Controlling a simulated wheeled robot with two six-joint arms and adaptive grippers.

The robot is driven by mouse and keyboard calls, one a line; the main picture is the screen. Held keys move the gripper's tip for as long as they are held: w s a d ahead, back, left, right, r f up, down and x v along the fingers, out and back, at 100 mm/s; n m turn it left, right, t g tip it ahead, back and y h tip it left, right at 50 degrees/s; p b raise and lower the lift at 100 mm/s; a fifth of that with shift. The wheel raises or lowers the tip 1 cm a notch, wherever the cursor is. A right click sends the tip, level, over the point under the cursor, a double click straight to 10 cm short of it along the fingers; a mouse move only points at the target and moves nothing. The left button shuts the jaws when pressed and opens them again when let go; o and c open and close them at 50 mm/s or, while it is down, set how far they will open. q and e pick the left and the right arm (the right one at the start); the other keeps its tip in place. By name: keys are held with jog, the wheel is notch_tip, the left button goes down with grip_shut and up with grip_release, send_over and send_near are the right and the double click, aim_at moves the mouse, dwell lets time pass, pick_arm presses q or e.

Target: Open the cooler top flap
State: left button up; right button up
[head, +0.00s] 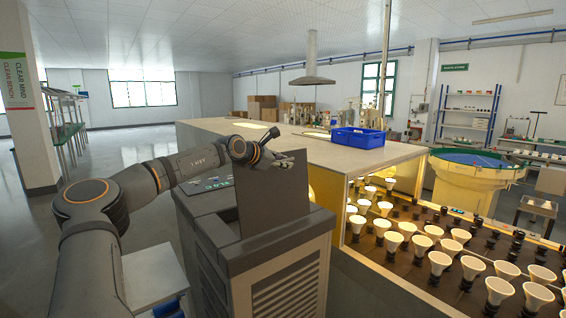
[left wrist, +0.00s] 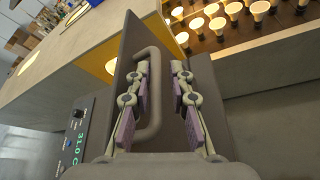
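The cooler (head: 285,270) is a dark grey cabinet with vent slats in front of me. Its top flap (head: 272,200) stands raised, roughly upright, on the cooler's top; the flap also shows in the left wrist view (left wrist: 133,38). A grey U-shaped handle (left wrist: 155,95) is on the flap's face. My left gripper (head: 285,160) is at the flap's upper part. In the left wrist view its fingers (left wrist: 162,100) are apart, with the handle bar between them, nearer the left finger. I cannot tell whether they touch it. My right gripper is out of view.
A control panel with a green display (left wrist: 78,125) sits beside the flap. A long bench (head: 390,155) carries a blue crate (head: 357,141). Rows of lit bulbs (head: 440,262) stand to the right, near a yellow round feeder (head: 470,185). Floor at left is clear.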

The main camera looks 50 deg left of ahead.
pick_arm(q)
notch_tip(320, 180, up, 10)
dwell(0.4)
jog(key=shift+f, duration=0.1)
dwell(0.4)
